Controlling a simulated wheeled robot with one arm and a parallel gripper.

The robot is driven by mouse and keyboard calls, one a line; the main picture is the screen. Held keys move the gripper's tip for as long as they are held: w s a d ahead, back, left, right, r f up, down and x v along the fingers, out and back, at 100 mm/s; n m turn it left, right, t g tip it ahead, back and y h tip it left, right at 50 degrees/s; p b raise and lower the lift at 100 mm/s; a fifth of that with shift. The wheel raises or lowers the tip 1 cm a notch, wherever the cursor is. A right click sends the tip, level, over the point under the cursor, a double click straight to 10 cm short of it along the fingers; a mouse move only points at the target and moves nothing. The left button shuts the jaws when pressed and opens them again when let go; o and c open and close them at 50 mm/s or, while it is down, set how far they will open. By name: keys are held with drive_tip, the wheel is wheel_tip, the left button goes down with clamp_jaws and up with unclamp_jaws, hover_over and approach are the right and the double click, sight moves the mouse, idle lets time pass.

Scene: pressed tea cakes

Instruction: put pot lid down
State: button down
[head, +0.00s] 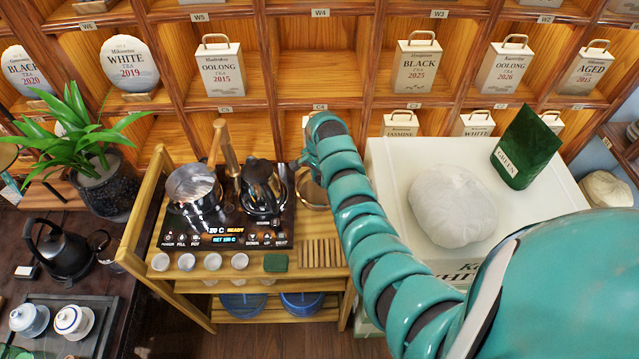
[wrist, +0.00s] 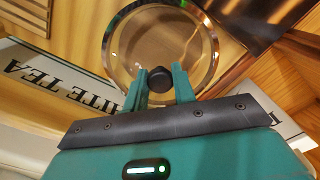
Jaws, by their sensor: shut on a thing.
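The pot lid (wrist: 162,28) is a round clear glass disc with a metal rim and a black knob (wrist: 160,77). My gripper (wrist: 160,80) is shut on the knob, one teal finger on each side. In the head view part of the lid (head: 311,191) shows at the right end of the wooden cart (head: 325,278), beside the black cooktop. My arm hides the rest of it and my fingertips there. I cannot tell whether the lid touches the cart top. An open steel pot (head: 193,186) with a wooden handle sits on the cooktop's left side.
A dark glass kettle (head: 262,187) stands on the cooktop (head: 228,222) close to the lid's left. Small cups, a green block (head: 276,263) and a slatted wooden piece (head: 321,253) line the cart's front. A white box (head: 385,165) stands to the right, bearing a pale round bundle (head: 451,205).

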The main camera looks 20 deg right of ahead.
sight(319, 185)
drive_tip(key=shift+f+p, duration=0.5)
drive_tip(key=shift+f, duration=1.1)
drive_tip(key=shift+f, duration=0.1)
drive_tip(key=c, duration=1.1)
unclamp_jaws()
drive_tip(key=shift+c, duration=0.2)
drive_tip(key=shift+w+r+b, duration=0.15)
drive_tip(key=shift+r+b, duration=0.15)
drive_tip(key=shift+r, duration=0.45)
wheel_tip(319, 185, up, 9)
drive_tip(key=shift+r+b, duration=0.1)
drive_tip(key=shift+b, duration=0.3)
drive_tip(key=shift+r+p, duration=0.8)
drive_tip(key=shift+d+f, duration=0.1)
